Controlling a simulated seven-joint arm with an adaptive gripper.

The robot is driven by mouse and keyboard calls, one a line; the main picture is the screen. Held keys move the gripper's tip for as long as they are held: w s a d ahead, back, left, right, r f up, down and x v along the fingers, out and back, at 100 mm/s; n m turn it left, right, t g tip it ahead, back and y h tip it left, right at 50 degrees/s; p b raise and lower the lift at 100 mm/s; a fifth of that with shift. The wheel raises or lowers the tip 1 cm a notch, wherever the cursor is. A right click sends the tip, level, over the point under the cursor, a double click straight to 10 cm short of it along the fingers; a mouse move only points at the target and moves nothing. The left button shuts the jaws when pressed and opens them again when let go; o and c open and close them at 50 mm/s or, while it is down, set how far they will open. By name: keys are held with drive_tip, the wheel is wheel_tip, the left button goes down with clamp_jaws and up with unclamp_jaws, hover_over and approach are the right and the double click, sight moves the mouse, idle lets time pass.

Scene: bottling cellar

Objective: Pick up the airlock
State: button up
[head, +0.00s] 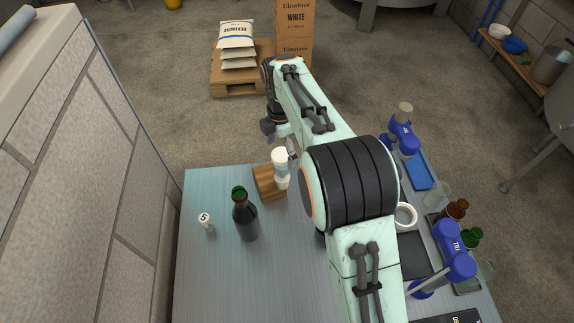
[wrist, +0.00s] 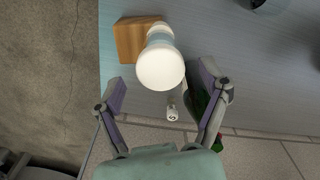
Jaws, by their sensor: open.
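The airlock (head: 281,163), as I take it, is a small upright piece with a white cap, a pale clear-blue body and a white lower end. It stands at a wooden block (head: 266,186) near the table's far left part. In the wrist view the airlock's round white cap (wrist: 160,69) faces the camera, with the wooden block (wrist: 130,40) beside and beyond it. My gripper (wrist: 162,77) is open, one finger on each side of the cap, with visible gaps. Whether its tips are level with the cap is unclear. In the head view my arm hides most of the gripper.
A dark bottle (head: 245,218) with a green neck stands just in front of the block. A small white piece marked 5 (head: 205,220) lies to its left. Blue clamp-like tools (head: 455,250), a white ring (head: 405,216) and small bottles crowd the right side. The front left tabletop is clear.

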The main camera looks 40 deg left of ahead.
sight(282, 170)
drive_tip(key=shift+f, duration=2.35)
drive_tip(key=c, duration=1.3)
